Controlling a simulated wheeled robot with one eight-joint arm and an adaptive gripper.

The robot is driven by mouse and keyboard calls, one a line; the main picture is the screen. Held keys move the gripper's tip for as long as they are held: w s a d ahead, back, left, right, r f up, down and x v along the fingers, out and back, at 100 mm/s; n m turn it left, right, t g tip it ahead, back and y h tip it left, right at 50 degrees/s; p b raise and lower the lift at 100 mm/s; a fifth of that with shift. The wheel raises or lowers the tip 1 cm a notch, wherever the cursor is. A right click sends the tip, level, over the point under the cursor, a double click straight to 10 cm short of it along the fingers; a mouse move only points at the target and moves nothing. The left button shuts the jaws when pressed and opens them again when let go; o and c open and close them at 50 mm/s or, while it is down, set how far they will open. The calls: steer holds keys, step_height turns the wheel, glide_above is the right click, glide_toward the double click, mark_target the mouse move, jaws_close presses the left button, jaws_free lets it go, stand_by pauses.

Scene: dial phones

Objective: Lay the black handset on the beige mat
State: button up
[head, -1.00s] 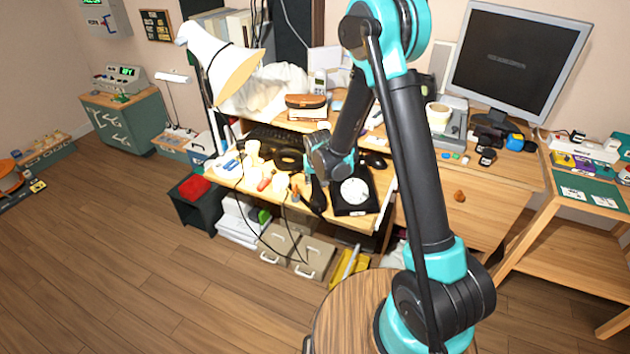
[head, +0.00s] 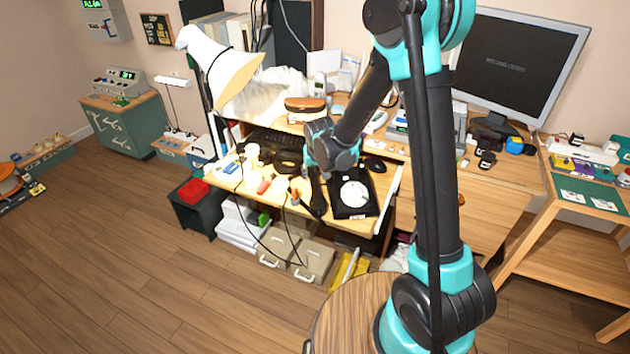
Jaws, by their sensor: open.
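The dial phone base (head: 353,194) is black with a white dial and sits near the right front of the desk's lower surface. The black handset (head: 318,200) lies just left of it, close to the front edge. My gripper (head: 325,176) is small and dark, pointing down above the handset's upper end. It is open, and a gap to the handset is hard to judge. A pale beige patch (head: 300,187) lies left of the handset; I cannot tell whether it is the mat.
Several pale cups (head: 252,150) and small tools crowd the desk left of the handset. A black keyboard (head: 268,138) lies behind, and a black mouse (head: 374,165) is behind the phone base. A cable hangs over the front edge.

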steer(key=s+d+r, duration=0.6)
steer(key=d+r, duration=0.1)
steer(key=d, duration=0.2)
steer(key=s+d+m, duration=0.2)
steer(key=s+d, duration=1.4)
steer(key=s, duration=0.2)
steer(key=shift+s+d+f+h, duration=0.25)
steer(key=shift+s+f+h, duration=0.15)
steer(key=shift+f, duration=0.05)
